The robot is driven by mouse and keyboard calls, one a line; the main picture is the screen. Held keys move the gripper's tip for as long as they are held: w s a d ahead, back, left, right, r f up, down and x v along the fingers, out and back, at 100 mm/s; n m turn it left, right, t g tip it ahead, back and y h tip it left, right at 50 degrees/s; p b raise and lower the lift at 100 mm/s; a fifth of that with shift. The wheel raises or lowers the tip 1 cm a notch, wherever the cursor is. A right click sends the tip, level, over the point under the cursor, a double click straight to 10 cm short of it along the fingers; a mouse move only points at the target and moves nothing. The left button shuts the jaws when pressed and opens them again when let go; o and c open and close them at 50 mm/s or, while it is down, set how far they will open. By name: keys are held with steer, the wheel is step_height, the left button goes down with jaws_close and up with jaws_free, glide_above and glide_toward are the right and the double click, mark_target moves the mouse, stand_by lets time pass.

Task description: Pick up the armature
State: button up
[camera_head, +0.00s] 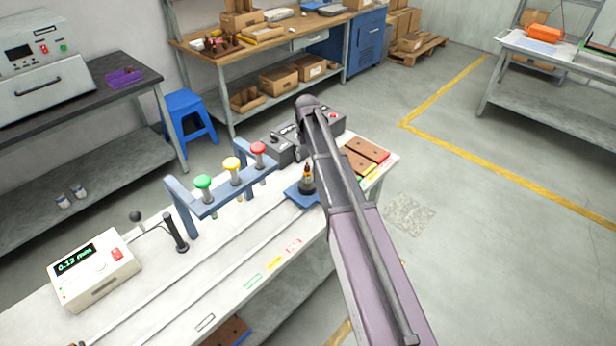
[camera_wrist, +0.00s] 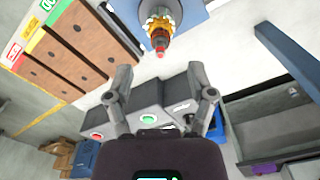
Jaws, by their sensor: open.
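The armature (camera_head: 307,178) stands upright on a small blue plate (camera_head: 297,195) on the white bench, just left of my arm in the head view. In the wrist view the armature (camera_wrist: 160,27) shows orange-red and brass-coloured parts with a red tip, at the top centre over the blue plate (camera_wrist: 193,15). My gripper (camera_wrist: 159,76) is open and empty, its two fingers spread apart. The armature lies beyond the fingertips, roughly centred between them and not touched. In the head view my arm hides the gripper, so I cannot make it out there.
A blue-grey rack (camera_head: 221,204) with green, yellow and red knobs stands left of the armature. Brown slotted blocks (camera_head: 366,150) lie right of my arm. A grey control box (camera_wrist: 152,105) with buttons is close by. A gauge readout box (camera_head: 95,268) sits at the bench's left.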

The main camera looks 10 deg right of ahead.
mark_target(307, 166)
steer(key=shift+f, duration=0.15)
steer(key=shift+f+b, duration=2.5)
steer(key=shift+b, duration=0.1)
jaws_close()
